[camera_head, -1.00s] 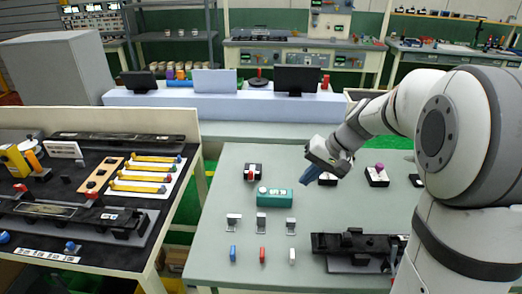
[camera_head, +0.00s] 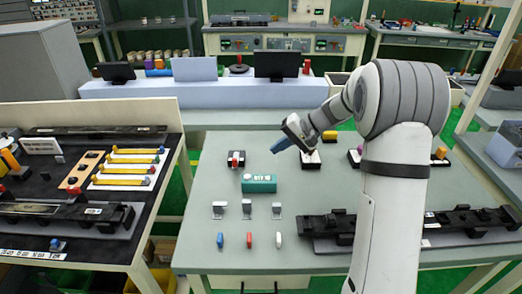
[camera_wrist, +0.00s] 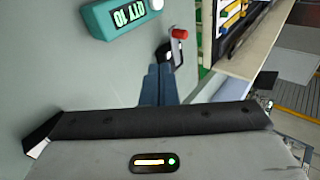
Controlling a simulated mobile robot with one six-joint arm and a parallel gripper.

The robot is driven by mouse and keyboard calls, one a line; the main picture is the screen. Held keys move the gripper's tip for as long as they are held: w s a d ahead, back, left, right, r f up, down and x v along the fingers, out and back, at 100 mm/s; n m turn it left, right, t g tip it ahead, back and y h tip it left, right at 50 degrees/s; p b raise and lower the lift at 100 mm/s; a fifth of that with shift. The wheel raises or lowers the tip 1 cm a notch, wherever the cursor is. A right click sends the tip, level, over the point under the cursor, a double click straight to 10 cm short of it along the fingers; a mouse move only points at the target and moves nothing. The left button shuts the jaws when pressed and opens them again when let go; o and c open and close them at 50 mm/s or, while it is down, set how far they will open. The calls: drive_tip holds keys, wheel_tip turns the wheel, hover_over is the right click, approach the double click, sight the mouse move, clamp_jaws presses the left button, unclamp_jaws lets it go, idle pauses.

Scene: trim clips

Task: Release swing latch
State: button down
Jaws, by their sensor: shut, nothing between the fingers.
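My gripper (camera_head: 279,146) is above the grey-green table, with its blue fingers shut and empty, pointing left. In the wrist view the fingers (camera_wrist: 157,86) reach toward a small black-based unit with a red knob (camera_wrist: 180,33), apart from it as far as I can tell. In the head view this red-knobbed unit (camera_head: 236,159) stands left of my gripper. A long black fixture (camera_head: 330,226) with clip-like parts lies at the table's front right, partly hidden by my arm. I cannot tell which part is the swing latch.
A teal box marked QTY 10 (camera_head: 259,183) stands in front of the red-knobbed unit. Several grey brackets (camera_head: 247,209) and blue, red and white pieces (camera_head: 250,240) line the front. A black table (camera_head: 105,215) with yellow bars stands left.

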sight(237, 164)
drive_tip(key=p+x, duration=0.1)
drive_tip(key=x, duration=0.8)
drive_tip(key=shift+r, duration=0.1)
drive_tip(key=a, duration=0.1)
drive_tip(key=a+p, duration=0.1)
drive_tip(key=shift+w+a+r, duration=0.1)
drive_tip(key=shift+w+a, duration=0.1)
drive_tip(key=shift+a, duration=0.1)
drive_tip(key=shift+w+a, duration=0.15)
drive_tip(key=shift+a, duration=0.45)
